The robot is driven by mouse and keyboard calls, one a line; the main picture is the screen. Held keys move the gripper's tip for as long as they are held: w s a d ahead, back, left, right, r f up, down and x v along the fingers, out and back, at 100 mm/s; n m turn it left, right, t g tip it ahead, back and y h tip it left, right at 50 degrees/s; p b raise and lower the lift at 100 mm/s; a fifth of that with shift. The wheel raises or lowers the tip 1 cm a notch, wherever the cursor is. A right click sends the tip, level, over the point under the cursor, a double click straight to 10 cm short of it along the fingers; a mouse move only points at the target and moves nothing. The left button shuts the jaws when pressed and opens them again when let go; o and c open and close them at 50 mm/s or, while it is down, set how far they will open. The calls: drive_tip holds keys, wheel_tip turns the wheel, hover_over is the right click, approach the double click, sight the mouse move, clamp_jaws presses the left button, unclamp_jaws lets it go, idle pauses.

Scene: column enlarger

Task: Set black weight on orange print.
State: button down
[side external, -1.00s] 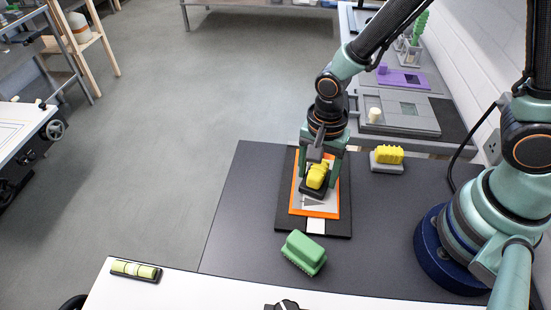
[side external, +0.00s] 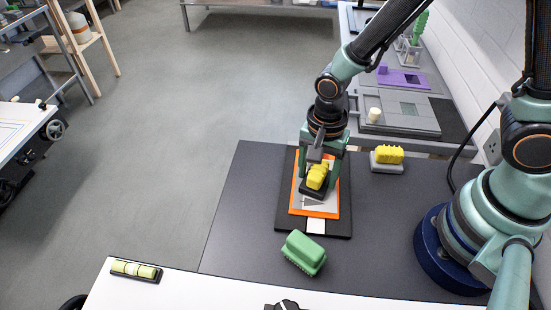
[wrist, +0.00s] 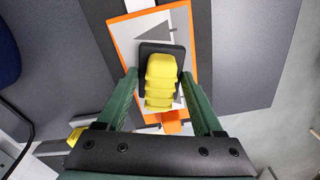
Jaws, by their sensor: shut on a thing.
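The black weight (side external: 311,191) has a dark base and a ribbed yellow grip. It is over the orange print (side external: 296,200), inside its border; I cannot tell whether its base touches the print. My gripper (side external: 319,180) points down and is shut on the black weight, a finger on either side. In the wrist view, the weight's dark base (wrist: 151,48) and yellow grip sit between the green fingers. The orange-bordered print (wrist: 124,33) has a pale middle with a grey triangle, partly hidden by the weight.
The print lies on a black board (side external: 284,218) with a white strip at its front. A grey block with a yellow grip (side external: 388,157) stands to the right. A green brush-like block (side external: 304,252) lies in front. The dark table (side external: 240,215) is clear at left.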

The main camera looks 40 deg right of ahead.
drive_tip(key=shift+f, duration=0.25)
idle(0.4)
unclamp_jaws()
idle(0.4)
drive_tip(key=shift+r, duration=4)
